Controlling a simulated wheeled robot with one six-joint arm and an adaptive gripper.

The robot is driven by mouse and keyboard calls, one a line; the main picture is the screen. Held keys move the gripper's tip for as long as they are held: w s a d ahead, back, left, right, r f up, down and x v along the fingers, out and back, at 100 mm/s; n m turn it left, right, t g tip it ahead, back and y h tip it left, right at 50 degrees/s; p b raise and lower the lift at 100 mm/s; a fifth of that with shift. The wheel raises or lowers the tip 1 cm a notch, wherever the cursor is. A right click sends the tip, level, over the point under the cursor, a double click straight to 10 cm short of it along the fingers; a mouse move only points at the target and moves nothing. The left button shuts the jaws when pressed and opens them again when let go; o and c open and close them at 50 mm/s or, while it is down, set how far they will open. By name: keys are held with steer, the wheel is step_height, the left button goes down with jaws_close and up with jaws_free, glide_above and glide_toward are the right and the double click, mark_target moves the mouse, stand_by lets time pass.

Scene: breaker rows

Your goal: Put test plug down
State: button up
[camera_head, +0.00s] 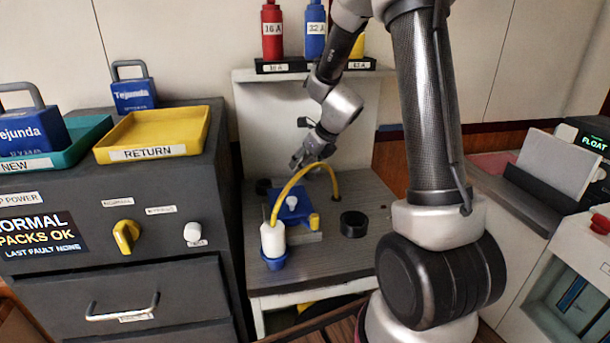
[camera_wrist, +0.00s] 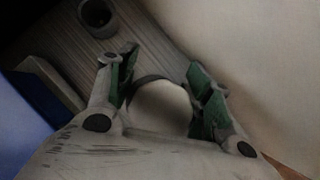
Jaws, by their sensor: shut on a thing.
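A white plug body (camera_head: 272,240) with a blue lower end (camera_head: 274,262) stands upright at the front left of the small grey table. A yellow cable (camera_head: 290,184) arches from its top to the table's back right. My gripper (camera_head: 298,160) is above the back of this table, near the top of the cable arc and apart from the plug body in the picture. In the wrist view my gripper's green pads (camera_wrist: 165,100) are on both sides of a white rounded thing (camera_wrist: 160,108) with a dark band. I cannot tell whether this is the test plug.
A blue block (camera_head: 290,207) with a yellow lever and a black ring (camera_head: 354,224) stand on the grey table (camera_head: 340,262). A dark cabinet at left bears a yellow RETURN tray (camera_head: 150,128). Red and blue units (camera_head: 272,30) stand on the back shelf.

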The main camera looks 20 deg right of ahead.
mark_target(305, 174)
steer(key=shift+w+f, duration=0.2)
steer(key=shift+f, duration=1.95)
steer(key=shift+f, duration=0.1)
steer(key=o, duration=1.1)
